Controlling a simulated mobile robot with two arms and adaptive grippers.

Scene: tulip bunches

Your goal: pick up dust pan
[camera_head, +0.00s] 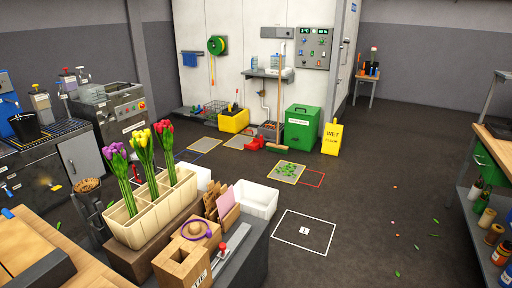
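A red object that looks like the dust pan (254,144) is on the floor in the middle distance, near the back wall. It is small in view, and I cannot make out its handle clearly. Neither of my grippers shows in the head view.
A green bin (301,128) and yellow wet-floor sign (331,138) stand right of the broom. Green clippings lie in a yellow floor square (289,172). A tulip holder (150,210) and white tub (256,200) are in front. The dark floor right of centre is mostly clear.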

